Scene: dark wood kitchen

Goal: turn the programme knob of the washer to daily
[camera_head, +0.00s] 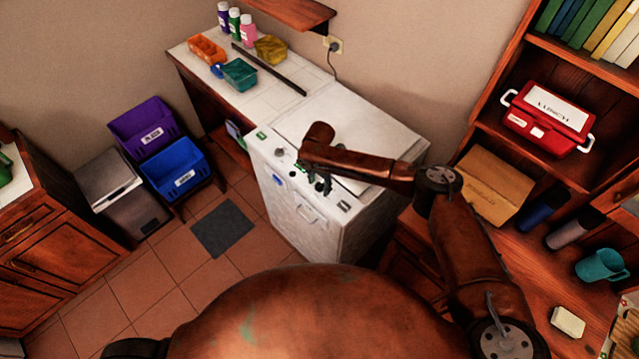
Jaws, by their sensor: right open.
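The white washer (325,235) stands against the back wall, with a control strip along its front top edge. A small round greyish knob (281,151) shows on the strip's left part. I cannot read any programme marks, so its setting cannot be told. My right arm comes in from the right across the washer's top. My right gripper (318,183) is open, with dark fingers over the strip, to the right of that knob and apart from it. The gripper and wrist hide part of the strip. My left gripper is not in view.
Left of the washer is a tiled counter (203,56) with trays and bottles. Purple (140,118) and blue (178,162) bins stand beside a grey bin (110,178). A grey mat (222,229) lies on open floor. A shelf with a red box (540,120) stands right.

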